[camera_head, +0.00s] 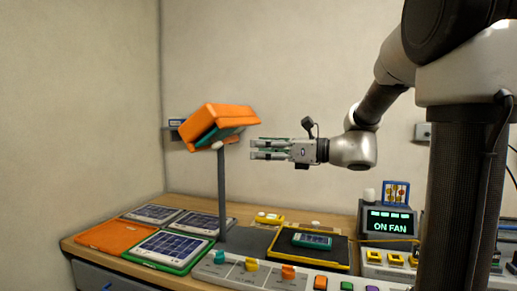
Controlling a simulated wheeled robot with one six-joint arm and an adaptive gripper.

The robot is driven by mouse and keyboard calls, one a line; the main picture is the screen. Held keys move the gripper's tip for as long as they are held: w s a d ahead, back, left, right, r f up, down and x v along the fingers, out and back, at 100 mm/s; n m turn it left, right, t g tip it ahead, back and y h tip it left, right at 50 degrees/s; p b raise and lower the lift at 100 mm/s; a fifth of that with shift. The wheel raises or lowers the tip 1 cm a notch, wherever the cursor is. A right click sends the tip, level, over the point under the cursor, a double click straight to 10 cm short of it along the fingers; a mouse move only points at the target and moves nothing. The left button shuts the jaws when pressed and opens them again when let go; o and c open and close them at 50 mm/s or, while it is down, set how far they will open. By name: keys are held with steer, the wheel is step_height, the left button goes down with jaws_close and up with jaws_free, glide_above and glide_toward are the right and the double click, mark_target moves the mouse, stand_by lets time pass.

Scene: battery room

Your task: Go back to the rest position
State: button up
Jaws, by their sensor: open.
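My gripper (268,149) is open and points left, held above the workbench. Nothing shows between its fingers. An orange box-like case (218,118) with a teal part inside is tilted at the top of a grey post (221,195). The case is just left of my fingertips; a small gap seems to lie between them. My arm (378,105) reaches in from the right side.
On the wooden bench (185,282) lie several solar-panel-like plates (168,246), an orange plate (110,236) and a black tray with a yellow edge (340,252). A control strip (250,270) with knobs runs along the front. A display (389,221) reads "ON FAN".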

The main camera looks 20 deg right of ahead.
steer(key=s+d+f+n+g+h, duration=0.3)
steer(key=s+f+n, duration=0.3)
steer(key=f, duration=0.2)
steer(key=s+d+f+n+g+h, duration=0.2)
steer(key=s+f+n+g+h, duration=0.1)
steer(key=s+f+n, duration=0.4)
steer(key=s+d+f+n+h, duration=0.1)
steer(key=s+d+n+h, duration=0.7)
steer(key=s+n, duration=0.3)
steer(key=shift+d+f+n+h, duration=0.15)
steer(key=shift+d+n+h, duration=0.15)
steer(key=shift+d+n, duration=0.25)
